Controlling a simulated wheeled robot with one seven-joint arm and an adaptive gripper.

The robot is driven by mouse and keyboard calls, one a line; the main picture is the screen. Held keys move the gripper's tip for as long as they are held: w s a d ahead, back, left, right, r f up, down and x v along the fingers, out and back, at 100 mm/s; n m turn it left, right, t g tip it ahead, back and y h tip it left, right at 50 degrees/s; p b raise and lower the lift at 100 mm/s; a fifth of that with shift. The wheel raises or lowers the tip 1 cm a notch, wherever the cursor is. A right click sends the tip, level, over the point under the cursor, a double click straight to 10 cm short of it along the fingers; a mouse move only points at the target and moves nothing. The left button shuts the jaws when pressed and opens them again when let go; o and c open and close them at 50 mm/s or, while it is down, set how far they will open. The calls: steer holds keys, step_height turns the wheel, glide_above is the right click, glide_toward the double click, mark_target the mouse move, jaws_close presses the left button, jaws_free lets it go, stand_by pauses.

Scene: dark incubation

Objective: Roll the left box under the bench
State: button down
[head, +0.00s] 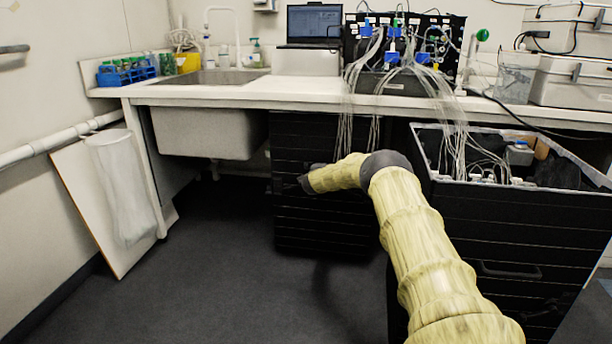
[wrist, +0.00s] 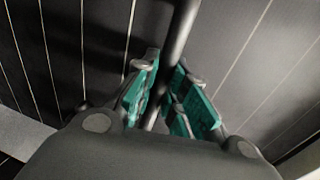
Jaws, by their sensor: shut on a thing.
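The left box (head: 325,228) is a black, ribbed box on the floor beneath the bench (head: 225,97), right of the sink basin. Its upper front lies just below the bench edge. My gripper (head: 304,184) is at the left part of its front face. In the wrist view, the teal-padded fingers of my gripper (wrist: 163,88) are closed around a dark bar, the box's handle (wrist: 184,25), with the ribbed black face (wrist: 235,50) behind. The head view does not show the fingers clearly. My arm covers part of the box's right side.
The right box (head: 510,235), black and open-topped, stands out in front of the bench with cables and tubes inside. Thin tubes (head: 350,110) hang from the bench apparatus. A leaning board (head: 95,205) stands at the left. Floor (head: 215,270) is clear at front left.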

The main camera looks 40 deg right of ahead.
steer(key=shift+w+d, duration=0.15)
steer(key=shift+d, duration=0.1)
steer(key=c, duration=1.5)
jaws_free()
steer(key=shift+o, duration=0.2)
steer(key=shift+a, duration=0.15)
steer(key=v, duration=1.1)
steer(key=shift+s+a, duration=0.25)
